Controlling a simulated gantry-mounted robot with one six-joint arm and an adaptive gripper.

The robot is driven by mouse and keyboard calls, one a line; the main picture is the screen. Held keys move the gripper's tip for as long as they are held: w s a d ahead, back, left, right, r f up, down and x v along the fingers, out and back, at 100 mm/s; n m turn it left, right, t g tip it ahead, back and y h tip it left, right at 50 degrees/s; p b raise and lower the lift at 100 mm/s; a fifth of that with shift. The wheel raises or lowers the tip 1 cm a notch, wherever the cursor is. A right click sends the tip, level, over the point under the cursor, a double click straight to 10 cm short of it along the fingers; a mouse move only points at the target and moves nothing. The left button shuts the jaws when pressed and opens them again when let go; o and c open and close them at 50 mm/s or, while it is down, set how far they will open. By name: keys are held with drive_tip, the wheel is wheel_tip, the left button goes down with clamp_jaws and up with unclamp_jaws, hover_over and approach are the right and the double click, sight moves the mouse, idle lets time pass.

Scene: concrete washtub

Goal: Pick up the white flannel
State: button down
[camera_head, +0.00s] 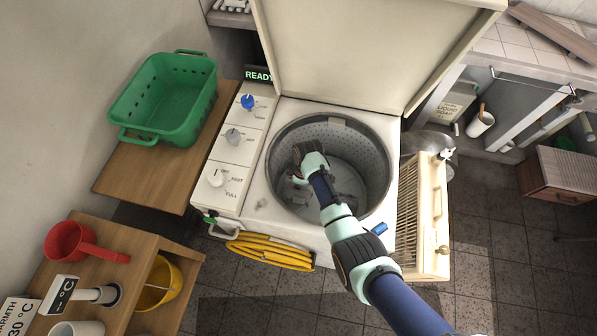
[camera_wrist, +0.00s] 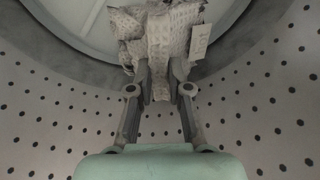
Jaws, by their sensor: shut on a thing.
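The white flannel (camera_wrist: 168,32) is a pale, waffle-textured cloth with a small tag at its right, seen bunched at the top of the wrist view. My gripper (camera_wrist: 160,85) is shut on its lower part, with the cloth standing out beyond the fingertips. In the head view my gripper (camera_head: 297,180) is inside the perforated metal drum (camera_head: 371,150) of the open washing machine, near its left side. I cannot make out the flannel clearly there. Whether the cloth touches the drum is unclear.
The machine's lid (camera_head: 350,50) stands open behind the drum. A control panel (camera_head: 235,150) flanks it on the left. A green basket (camera_head: 168,98) sits on a wooden shelf at left. A cream slatted panel (camera_head: 422,220) stands at right. A yellow hose (camera_head: 268,251) hangs in front.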

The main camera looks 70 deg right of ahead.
wheel_tip(320, 180, up, 14)
drive_tip(key=p, duration=0.4)
drive_tip(key=shift+f, duration=0.25)
